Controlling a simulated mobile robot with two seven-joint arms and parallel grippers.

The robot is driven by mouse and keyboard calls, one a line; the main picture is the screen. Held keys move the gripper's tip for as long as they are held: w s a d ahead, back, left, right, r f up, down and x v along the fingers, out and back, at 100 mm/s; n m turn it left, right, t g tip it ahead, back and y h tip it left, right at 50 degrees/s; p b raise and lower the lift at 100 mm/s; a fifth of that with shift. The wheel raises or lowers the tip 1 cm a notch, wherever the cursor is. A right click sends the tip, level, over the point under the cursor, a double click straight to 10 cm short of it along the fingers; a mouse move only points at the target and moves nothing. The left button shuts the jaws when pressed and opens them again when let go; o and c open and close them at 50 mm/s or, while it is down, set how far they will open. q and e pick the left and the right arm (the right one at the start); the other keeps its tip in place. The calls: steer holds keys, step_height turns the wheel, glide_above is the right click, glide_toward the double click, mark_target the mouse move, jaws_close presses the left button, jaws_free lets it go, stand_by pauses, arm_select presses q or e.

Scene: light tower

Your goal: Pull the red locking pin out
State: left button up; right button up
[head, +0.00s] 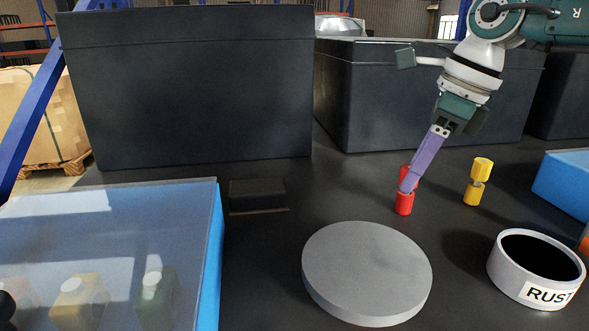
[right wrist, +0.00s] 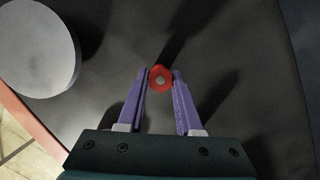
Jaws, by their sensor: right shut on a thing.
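The red locking pin (head: 404,203) stands upright on the dark table in the head view, right of the middle. My right gripper (head: 407,186) comes down from the upper right with its purple fingers around the pin's upper part. In the right wrist view the pin's red round head (right wrist: 161,78) sits between the two purple fingertips (right wrist: 161,76), which close on it from both sides. The fingers hide part of the pin in the head view. I cannot tell whether its base touches the table. My left gripper is not in view.
A yellow pin-like piece (head: 474,190) stands to the right. A grey disc (head: 366,262) and a white cylinder marked RUST (head: 507,281) are in front. Large dark boxes (head: 190,100) stand behind. A clear-topped blue case (head: 213,260) is at the left.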

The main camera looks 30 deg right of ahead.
jaws_close()
steer(key=shift+r+p, duration=0.3)
stand_by(0.4)
steer(key=shift+r+p, duration=2.55)
steer(key=shift+r, duration=0.45)
